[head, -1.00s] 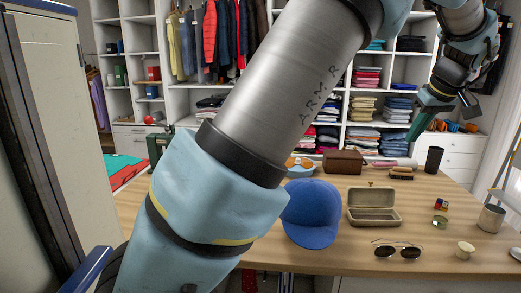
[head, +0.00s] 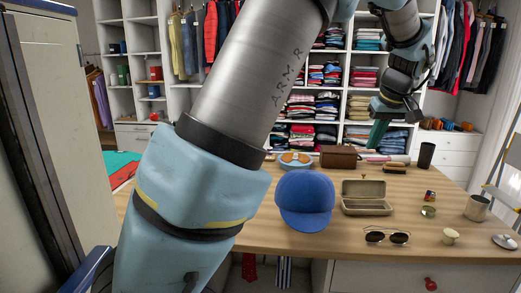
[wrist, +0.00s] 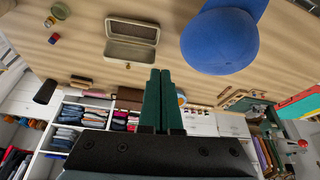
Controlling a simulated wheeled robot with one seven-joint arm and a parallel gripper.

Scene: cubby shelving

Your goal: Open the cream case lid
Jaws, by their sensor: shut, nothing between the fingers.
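The cream case (head: 367,209) lies on the wooden table, right of the blue cap. Its lid (head: 363,188) stands raised at the back, with a small clasp on its top edge, and the hollow inside shows. The case also shows in the wrist view (wrist: 131,52). My gripper (head: 376,136) is in the air behind and above the case, apart from it. Its green fingers (wrist: 166,75) are together and empty in the wrist view, pointing towards the table.
The blue cap (head: 305,201) sits left of the case and sunglasses (head: 387,236) lie in front. A brown box (head: 339,157), a brush (head: 394,168) and a dark cup (head: 426,155) stand behind. A tin (head: 429,211), cup (head: 450,236) and mug (head: 478,207) are at right.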

